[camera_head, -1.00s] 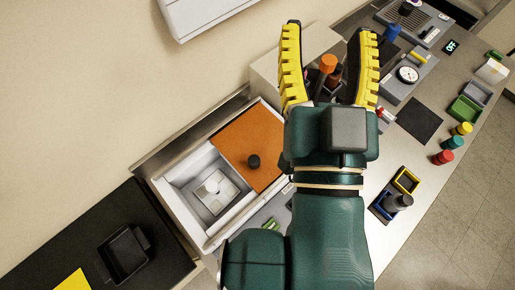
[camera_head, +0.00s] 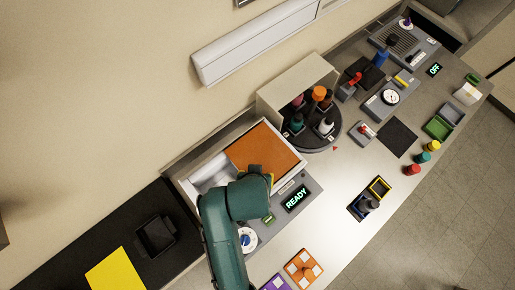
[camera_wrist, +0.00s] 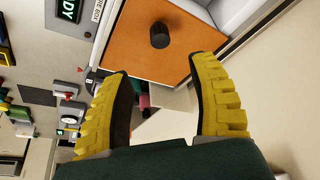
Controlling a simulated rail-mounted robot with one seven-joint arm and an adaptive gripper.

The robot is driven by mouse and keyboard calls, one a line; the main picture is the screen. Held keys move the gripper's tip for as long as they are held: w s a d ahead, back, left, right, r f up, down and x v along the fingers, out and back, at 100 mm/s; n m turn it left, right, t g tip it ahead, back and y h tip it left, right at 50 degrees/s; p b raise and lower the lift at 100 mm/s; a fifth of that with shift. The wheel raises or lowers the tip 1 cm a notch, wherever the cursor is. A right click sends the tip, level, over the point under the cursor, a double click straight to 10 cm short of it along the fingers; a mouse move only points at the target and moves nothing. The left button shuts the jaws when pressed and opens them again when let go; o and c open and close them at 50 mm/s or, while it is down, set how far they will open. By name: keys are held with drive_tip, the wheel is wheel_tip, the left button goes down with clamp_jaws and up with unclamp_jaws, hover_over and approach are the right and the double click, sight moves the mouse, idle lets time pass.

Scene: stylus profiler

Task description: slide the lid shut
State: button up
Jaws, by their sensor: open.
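The orange lid (camera_head: 265,146) covers the right part of the white profiler box; the left part of the box's inside (camera_head: 205,177) shows open, partly behind my arm. In the wrist view the lid (camera_wrist: 130,35) bears a dark round knob (camera_wrist: 159,36). My gripper (camera_wrist: 158,68) is open and empty, its two yellow fingers apart, with the knob beyond the fingertips and between their lines. In the head view my arm hides the knob and most of the gripper.
A green READY display (camera_head: 297,199) sits on the front panel. A round carousel (camera_head: 310,138) with bottles stands right of the box. A black tray (camera_head: 155,236) and a yellow sheet (camera_head: 118,270) lie to the left. The wall is close behind.

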drive_tip(key=x, duration=1.3)
drive_tip(key=shift+w+f, duration=0.15)
clamp_jaws()
